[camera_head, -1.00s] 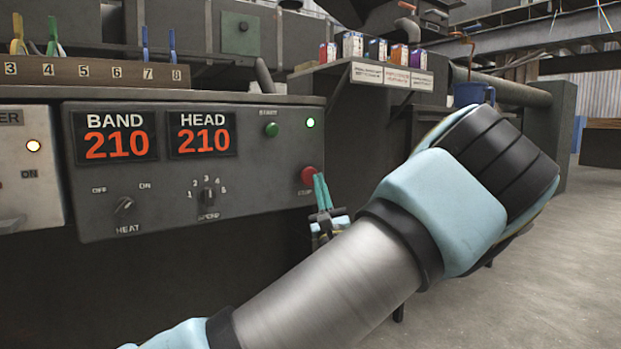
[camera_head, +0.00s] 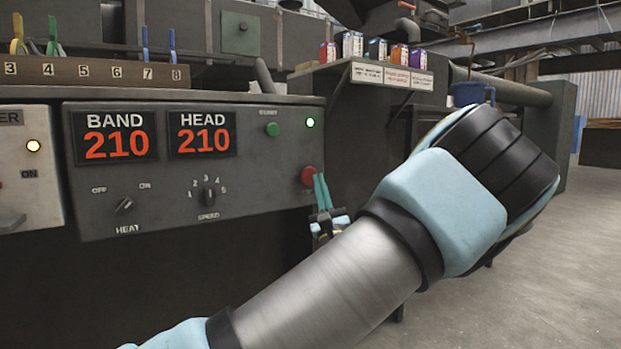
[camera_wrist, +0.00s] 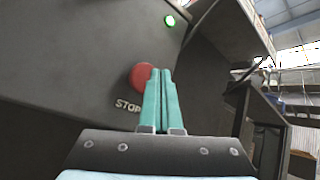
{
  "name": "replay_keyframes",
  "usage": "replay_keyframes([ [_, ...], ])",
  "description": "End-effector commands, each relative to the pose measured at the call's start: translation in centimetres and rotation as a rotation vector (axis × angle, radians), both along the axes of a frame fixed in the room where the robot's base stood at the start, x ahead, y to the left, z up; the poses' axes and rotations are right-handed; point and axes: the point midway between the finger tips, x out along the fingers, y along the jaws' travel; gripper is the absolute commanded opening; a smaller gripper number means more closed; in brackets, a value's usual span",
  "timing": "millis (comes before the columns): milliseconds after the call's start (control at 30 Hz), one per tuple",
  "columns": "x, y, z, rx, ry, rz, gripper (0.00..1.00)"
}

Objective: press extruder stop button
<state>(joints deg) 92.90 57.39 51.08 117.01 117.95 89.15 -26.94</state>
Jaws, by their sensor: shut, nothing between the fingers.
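The red stop button (camera_head: 307,176) is at the lower right of the grey control panel (camera_head: 255,195). In the wrist view the red button (camera_wrist: 142,77) sits above the word STOP, partly covered by my fingers. My gripper (camera_head: 318,178) is shut and empty, with its two teal fingers side by side. Its tips are at the button's right edge in both views. I cannot tell whether they touch it. The green start button (camera_head: 272,130) and a lit green lamp (camera_head: 310,123) are above.
Two displays read BAND 210 (camera_head: 115,137) and HEAD 210 (camera_head: 202,135). A heat knob (camera_head: 124,205) and a speed knob (camera_head: 208,197) are below. A shelf with small boxes (camera_head: 352,45) stands behind the panel. Open floor (camera_head: 540,270) lies to the right.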

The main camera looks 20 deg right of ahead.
Motion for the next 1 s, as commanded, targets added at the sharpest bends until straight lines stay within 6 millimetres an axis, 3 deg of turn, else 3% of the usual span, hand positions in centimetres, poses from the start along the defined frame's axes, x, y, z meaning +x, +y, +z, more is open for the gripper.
replay_keyframes([
  [1000,0.84,0.17,0.01,0.000,0.000,0.000,0.00],
])
